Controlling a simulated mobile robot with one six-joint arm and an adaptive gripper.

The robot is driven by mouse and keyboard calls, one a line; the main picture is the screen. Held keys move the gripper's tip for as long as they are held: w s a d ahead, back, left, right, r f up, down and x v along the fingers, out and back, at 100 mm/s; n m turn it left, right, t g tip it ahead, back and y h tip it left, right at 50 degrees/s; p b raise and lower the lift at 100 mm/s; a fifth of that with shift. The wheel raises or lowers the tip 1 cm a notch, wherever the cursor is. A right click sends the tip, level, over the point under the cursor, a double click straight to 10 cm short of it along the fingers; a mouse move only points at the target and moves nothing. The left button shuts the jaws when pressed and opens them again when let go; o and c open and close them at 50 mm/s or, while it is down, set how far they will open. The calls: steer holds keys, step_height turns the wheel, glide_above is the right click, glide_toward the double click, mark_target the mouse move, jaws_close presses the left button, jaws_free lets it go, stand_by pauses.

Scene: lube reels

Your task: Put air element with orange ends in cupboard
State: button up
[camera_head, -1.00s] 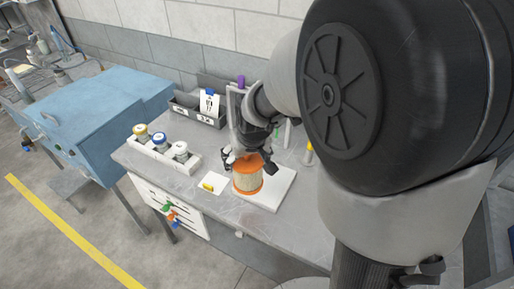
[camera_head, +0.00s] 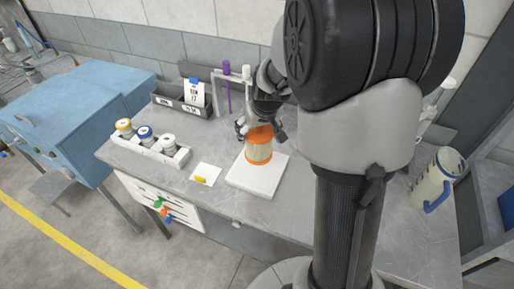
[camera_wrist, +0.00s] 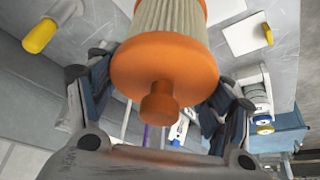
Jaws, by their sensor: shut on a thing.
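The air element with orange ends (camera_head: 258,152) is a pleated cream cylinder with an orange cap at each end. In the head view it stands over the white board (camera_head: 262,180) on the bench; I cannot tell whether it touches the board. My gripper (camera_head: 260,128) is above it, shut on its upper orange end. In the wrist view the orange end with its knob (camera_wrist: 160,80) lies between my two fingers (camera_wrist: 158,100). No cupboard can be made out for certain in these frames.
A white tray with several capped jars (camera_head: 150,145), a card with a yellow item (camera_head: 204,174) and a grey bin (camera_head: 186,100) are on the bench's left. A clear jug with a blue handle (camera_head: 436,180) stands at right. A blue cabinet (camera_head: 70,120) is beyond the left edge.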

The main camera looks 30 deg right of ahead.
steer(key=shift+f+b, duration=0.85)
steer(key=shift+f, duration=2.2)
steer(key=shift+f, duration=0.2)
steer(key=o, duration=1.2)
steer(key=shift+r, duration=0.1)
steer(key=shift+c, duration=0.2)
